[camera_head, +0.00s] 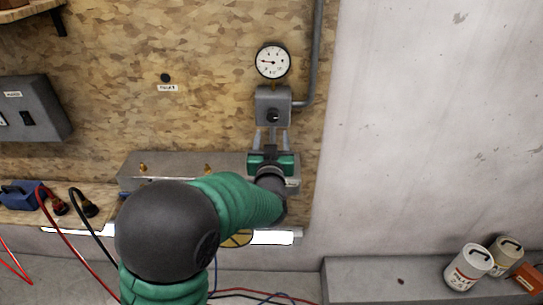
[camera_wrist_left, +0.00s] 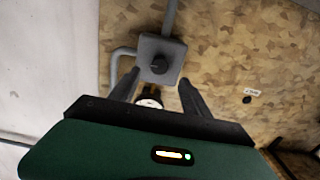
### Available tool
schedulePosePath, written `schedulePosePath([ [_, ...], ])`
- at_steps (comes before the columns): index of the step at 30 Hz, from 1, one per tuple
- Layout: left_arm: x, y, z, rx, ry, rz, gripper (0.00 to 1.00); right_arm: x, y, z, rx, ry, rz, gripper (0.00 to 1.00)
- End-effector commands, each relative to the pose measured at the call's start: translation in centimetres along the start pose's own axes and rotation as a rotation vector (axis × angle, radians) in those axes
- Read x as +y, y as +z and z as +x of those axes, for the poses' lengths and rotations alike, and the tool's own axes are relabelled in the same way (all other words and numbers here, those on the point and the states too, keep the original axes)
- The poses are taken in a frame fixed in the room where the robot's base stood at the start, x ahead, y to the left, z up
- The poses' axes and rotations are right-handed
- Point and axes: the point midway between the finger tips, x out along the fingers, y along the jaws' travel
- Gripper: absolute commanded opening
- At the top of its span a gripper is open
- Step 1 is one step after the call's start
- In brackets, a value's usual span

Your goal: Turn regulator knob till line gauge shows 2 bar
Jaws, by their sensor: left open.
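The line gauge (camera_head: 272,61) is a round white dial with a black rim on the chipboard wall, its needle pointing left; the exact reading is too small to tell. Below it is the grey regulator box (camera_head: 264,97) with a black knob (camera_head: 272,115) on its front. My left gripper (camera_head: 271,138) is just below the knob, its fingers pointing up at the box. In the left wrist view the open fingers (camera_wrist_left: 160,92) stand apart on either side below the knob (camera_wrist_left: 158,66), with nothing between them gripped. The right gripper is not in view.
A grey pipe (camera_head: 318,50) runs up from the regulator's right side. A grey switch box (camera_head: 38,108) hangs at left. A ledge with brass fittings (camera_head: 143,167) lies behind my arm. Cans (camera_head: 468,267) stand on a grey block at lower right.

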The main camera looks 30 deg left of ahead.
Motion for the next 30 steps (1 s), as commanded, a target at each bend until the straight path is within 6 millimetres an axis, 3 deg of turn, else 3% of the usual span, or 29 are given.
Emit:
schedulePosePath([
  [3, 0.1, 0.1, -3.4, 0.001, 0.004, -0.002, 0.55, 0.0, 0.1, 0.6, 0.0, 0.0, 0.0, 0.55],
  [9, 0.1, 0.1, -6.7, -0.001, 0.002, 0.0, 0.55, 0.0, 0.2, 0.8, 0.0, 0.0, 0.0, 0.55],
  [26, 0.3, 0.4, -7.3, -0.013, 0.011, 0.001, 0.55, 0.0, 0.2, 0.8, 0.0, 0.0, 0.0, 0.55],
  [29, 2.1, 2.9, -7.8, -0.113, 0.092, 0.003, 0.55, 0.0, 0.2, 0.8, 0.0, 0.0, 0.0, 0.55],
  [30, 3.4, 4.8, -8.4, -0.19, 0.149, 0.009, 0.55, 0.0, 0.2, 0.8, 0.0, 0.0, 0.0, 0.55],
])
